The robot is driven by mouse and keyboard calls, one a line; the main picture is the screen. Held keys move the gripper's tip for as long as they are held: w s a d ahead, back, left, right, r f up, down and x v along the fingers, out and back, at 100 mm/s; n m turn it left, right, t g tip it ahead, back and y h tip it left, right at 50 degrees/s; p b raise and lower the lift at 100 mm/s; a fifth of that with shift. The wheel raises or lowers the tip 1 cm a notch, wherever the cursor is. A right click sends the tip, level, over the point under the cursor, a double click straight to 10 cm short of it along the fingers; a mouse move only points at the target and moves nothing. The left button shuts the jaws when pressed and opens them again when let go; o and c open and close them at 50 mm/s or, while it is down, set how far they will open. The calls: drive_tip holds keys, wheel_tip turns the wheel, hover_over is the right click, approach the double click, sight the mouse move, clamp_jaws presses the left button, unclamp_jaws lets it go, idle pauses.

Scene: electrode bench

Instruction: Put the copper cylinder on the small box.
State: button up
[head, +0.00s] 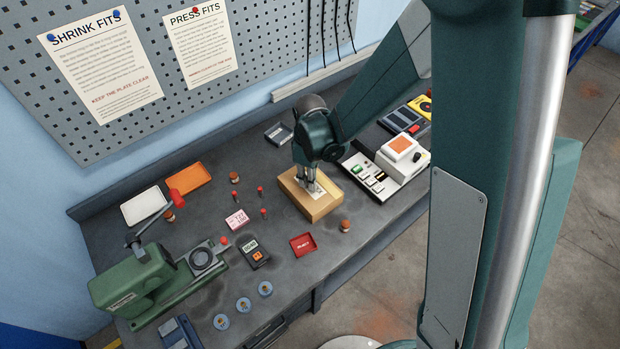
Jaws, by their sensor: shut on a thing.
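My gripper (311,182) points down at the top of a tan box (312,209) in the middle of the bench. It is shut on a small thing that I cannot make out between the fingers. I cannot tell whether that thing touches the box. Small copper-brown cylinders stand on the bench: one (345,226) just right of the tan box, one (234,178) to the left and one (170,216) further left. A smaller pink and white box (237,219) lies left of the tan box.
A green press (135,278) stands at the left. A white device with an orange top (400,150) is close right of the tan box. A red tray (303,244), a dark meter (255,253) and several small red-topped pins (263,212) lie around. Orange (188,178) and white (144,206) trays are behind.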

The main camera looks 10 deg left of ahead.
drive_tip(key=shift+f, duration=0.2)
drive_tip(key=o, duration=1)
drive_tip(key=shift+r, duration=0.3)
wheel_tip(320, 180, up, 12)
drive_tip(key=shift+f, duration=0.1)
idle(0.7)
